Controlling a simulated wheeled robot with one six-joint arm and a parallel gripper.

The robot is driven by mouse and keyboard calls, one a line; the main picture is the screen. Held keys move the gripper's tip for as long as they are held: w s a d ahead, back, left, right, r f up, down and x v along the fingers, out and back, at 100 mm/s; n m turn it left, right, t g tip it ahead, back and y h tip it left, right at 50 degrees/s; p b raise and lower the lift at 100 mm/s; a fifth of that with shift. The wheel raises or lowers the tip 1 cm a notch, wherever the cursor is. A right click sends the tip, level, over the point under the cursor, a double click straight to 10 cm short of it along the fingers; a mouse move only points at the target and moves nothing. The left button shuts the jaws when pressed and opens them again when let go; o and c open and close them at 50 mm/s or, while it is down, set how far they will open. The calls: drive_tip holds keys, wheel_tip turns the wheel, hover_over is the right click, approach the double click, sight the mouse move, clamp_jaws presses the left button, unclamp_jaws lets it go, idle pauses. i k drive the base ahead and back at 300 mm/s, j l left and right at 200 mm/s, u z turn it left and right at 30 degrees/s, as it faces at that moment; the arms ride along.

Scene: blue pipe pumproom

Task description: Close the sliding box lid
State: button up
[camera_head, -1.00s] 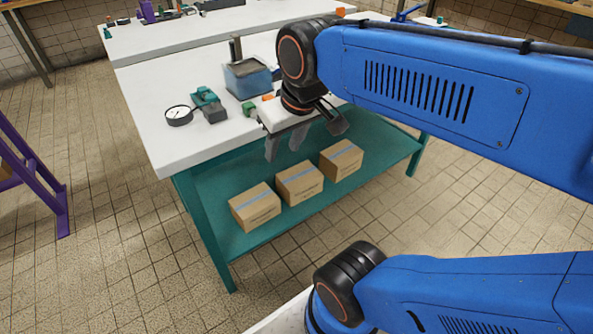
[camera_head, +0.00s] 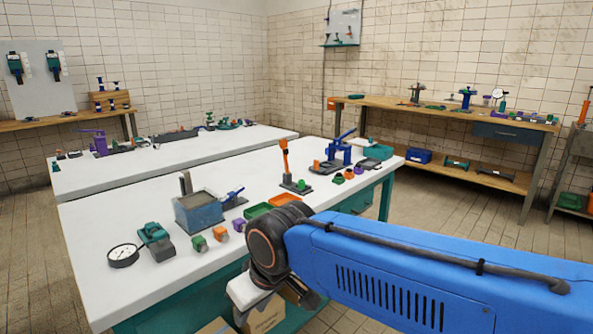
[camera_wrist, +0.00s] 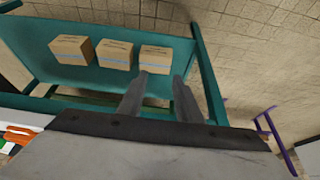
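A blue-grey box (camera_head: 199,212) stands on the near white workbench, left of the middle in the head view. A thin dark upright piece (camera_head: 186,184) rises at its back. I cannot tell which part is the sliding lid or how far it is open. My gripper (camera_wrist: 160,82) shows two grey fingers apart with nothing between them in the wrist view. In the head view my gripper is low, in front of the bench's front edge and right of the box, apart from it; its fingers are partly hidden. The box is not in the wrist view.
A gauge (camera_head: 123,255), a teal tool (camera_head: 154,236) and small green and orange blocks (camera_head: 220,234) lie around the box. Trays (camera_head: 285,199) and an orange-handled lever (camera_head: 285,160) stand farther right. Cardboard boxes (camera_wrist: 114,55) sit on the bench's lower shelf.

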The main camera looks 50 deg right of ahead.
sight(369, 142)
drive_tip(key=z, duration=1.7)
drive_tip(key=i+l+u, duration=0.45)
drive_tip(key=l, duration=0.45)
drive_tip(key=i+j, duration=0.05)
drive_tip(key=i, duration=0.05)
